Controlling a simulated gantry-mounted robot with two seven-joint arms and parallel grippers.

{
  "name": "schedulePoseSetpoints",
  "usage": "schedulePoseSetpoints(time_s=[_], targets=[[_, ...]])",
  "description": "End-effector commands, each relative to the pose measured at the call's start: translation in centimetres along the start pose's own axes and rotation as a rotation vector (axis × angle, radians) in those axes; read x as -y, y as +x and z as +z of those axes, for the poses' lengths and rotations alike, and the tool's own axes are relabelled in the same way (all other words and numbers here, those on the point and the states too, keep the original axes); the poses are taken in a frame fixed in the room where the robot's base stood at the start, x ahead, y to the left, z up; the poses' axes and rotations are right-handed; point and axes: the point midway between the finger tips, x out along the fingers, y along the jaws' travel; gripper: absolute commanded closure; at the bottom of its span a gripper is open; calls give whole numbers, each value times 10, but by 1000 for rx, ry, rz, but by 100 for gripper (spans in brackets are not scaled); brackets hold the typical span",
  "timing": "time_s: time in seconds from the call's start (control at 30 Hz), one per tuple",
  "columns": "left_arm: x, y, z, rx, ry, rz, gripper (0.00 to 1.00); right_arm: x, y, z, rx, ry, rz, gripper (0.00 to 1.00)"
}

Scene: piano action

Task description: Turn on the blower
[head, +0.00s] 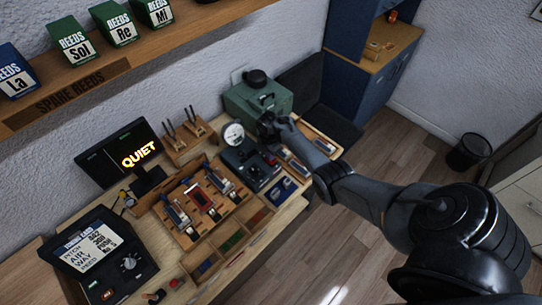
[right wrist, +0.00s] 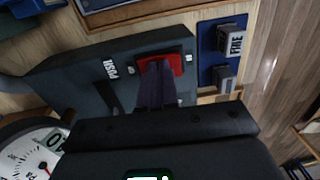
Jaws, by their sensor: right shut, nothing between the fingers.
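A dark grey box (head: 240,160) with a round white gauge (head: 233,133) stands on the workbench, in front of a green machine (head: 262,98) with a black cap. In the right wrist view this box (right wrist: 95,70) carries a red switch (right wrist: 176,64) beside upside-down lettering that seems to read PUSH. My right gripper (right wrist: 157,75) is shut and empty, its fingertips at the red switch and covering part of it; I cannot tell whether they touch. In the head view my right gripper (head: 268,126) is above the box's far side. A screen (head: 120,155) reads QUIET. My left gripper is not in view.
A wooden tray (head: 205,205) with reed parts lies left of the box. A pitch meter case (head: 97,255) stands front left. A shelf (head: 70,90) with reed boxes hangs above.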

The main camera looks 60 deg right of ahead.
Motion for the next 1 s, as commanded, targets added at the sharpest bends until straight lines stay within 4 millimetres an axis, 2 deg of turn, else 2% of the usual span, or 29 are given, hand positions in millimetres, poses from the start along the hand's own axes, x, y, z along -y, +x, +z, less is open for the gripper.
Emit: schedulePoseSetpoints(time_s=[0.27, 0.47, 0.8, 1.0], targets=[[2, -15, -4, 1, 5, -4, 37, -1, -18, 0, 0, -2, 0, 100], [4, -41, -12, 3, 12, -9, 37, -4, -50, 1, 1, 1, 2, 100], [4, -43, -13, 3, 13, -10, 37, -8, -109, 0, -1, 1, 5, 100], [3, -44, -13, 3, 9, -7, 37, -9, -132, 0, 0, 1, 2, 100]])
